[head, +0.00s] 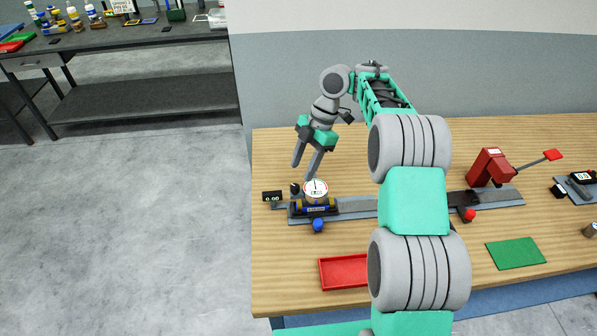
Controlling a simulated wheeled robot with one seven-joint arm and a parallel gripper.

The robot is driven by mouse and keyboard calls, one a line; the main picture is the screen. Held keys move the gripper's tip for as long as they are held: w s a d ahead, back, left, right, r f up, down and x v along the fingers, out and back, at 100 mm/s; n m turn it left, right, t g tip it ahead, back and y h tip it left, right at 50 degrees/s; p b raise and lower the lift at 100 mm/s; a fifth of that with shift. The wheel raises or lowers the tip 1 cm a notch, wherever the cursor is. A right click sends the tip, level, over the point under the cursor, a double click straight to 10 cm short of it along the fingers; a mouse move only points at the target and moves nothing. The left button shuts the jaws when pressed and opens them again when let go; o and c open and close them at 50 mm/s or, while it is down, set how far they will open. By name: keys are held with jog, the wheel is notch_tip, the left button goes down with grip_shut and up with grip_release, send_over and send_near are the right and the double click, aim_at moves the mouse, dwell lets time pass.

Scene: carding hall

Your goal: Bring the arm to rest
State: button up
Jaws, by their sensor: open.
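My gripper (307,164) hangs from my green and grey arm above the left part of the wooden table. Its two grey fingers are apart and point down, with nothing seen between them. A round white dial gauge (316,191) sits just below and right of the fingertips, on a small dark and blue fixture (317,209). Whether a fingertip touches the gauge I cannot tell. My arm stretches over the middle of the table and hides part of what lies there.
The wooden table (285,155) bears a small black display (272,196), a blue knob (318,225), a red tray (342,272), a green mat (515,253) and a red lever press (490,167). A wall stands behind. A dark bench (130,38) with bottles is at far left.

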jog(key=shift+v, duration=0.8)
jog(key=s+a+r+m+t+b, duration=0.15)
jog(key=s+r+m+t, duration=0.25)
jog(key=s+r+m, duration=0.65)
jog(key=s+d+f+m+t+h+b, duration=0.2)
jog(key=s+d+f+m, duration=0.4)
jog(key=s+d+m, duration=0.3)
jog(key=s+m+h, duration=0.1)
jog(key=s+m, duration=0.1)
jog(key=m, duration=0.2)
jog(key=shift+s+m+t+h, duration=0.25)
jog(key=shift+m+t+h, duration=0.1)
jog(key=shift+t+h, duration=0.05)
